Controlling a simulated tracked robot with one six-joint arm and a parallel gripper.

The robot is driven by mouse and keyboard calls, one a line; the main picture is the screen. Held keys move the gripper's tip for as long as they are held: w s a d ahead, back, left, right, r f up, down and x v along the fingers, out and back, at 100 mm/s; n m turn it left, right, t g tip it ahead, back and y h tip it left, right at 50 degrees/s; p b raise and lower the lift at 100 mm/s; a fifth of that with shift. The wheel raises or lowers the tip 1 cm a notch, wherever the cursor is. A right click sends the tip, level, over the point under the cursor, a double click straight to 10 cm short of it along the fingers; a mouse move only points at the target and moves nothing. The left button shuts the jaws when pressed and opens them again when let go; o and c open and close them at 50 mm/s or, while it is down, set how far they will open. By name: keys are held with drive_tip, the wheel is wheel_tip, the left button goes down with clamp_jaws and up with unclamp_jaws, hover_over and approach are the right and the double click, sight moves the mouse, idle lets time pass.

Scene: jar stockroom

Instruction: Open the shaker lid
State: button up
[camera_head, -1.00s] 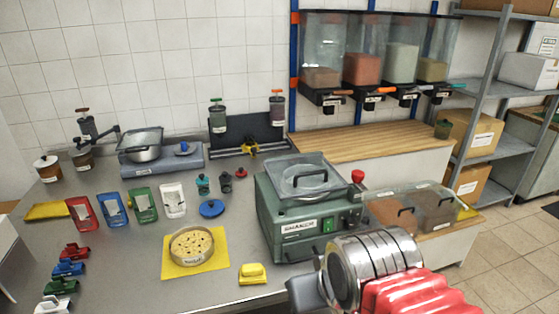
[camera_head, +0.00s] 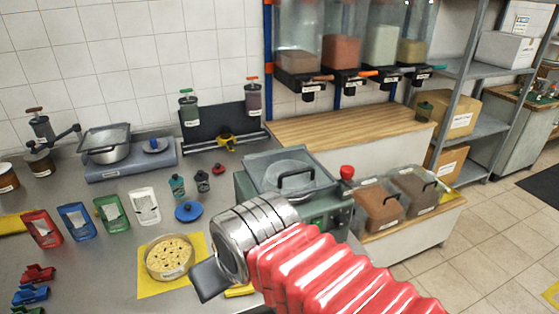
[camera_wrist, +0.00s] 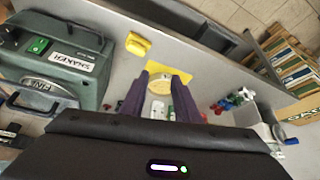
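The green shaker (camera_head: 243,190) stands on the right part of the steel counter. Its clear lid (camera_head: 265,163) lies flat on top and looks closed, with a dark handle (camera_head: 296,172) across it. My arm covers part of the shaker's front. In the wrist view the shaker (camera_wrist: 88,83) is at the upper left, labelled SHAKER, with a green switch. My gripper (camera_wrist: 159,85) shows two dark fingers held apart with nothing between them. It points over the counter to one side of the shaker, apart from the lid. In the head view a dark finger (camera_head: 209,281) shows near the yellow mat.
A round sieve-like dish (camera_head: 169,258) sits on a yellow mat (camera_head: 150,287). Coloured scoops and slicers (camera_head: 75,222) fill the left counter. Two clear-lidded bins (camera_head: 378,207) stand right of the shaker.

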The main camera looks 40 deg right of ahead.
idle(0.4)
wheel_tip(320, 180, up, 17)
drive_tip(key=m+g, duration=0.3)
drive_tip(key=m, duration=1.8)
hover_over(298, 171)
drive_tip(key=s+a, duration=0.1)
drive_tip(key=s, duration=0.2)
drive_tip(key=shift+h, duration=0.3)
drive_tip(key=x, duration=1.4)
drive_tip(key=shift+s, duration=0.25)
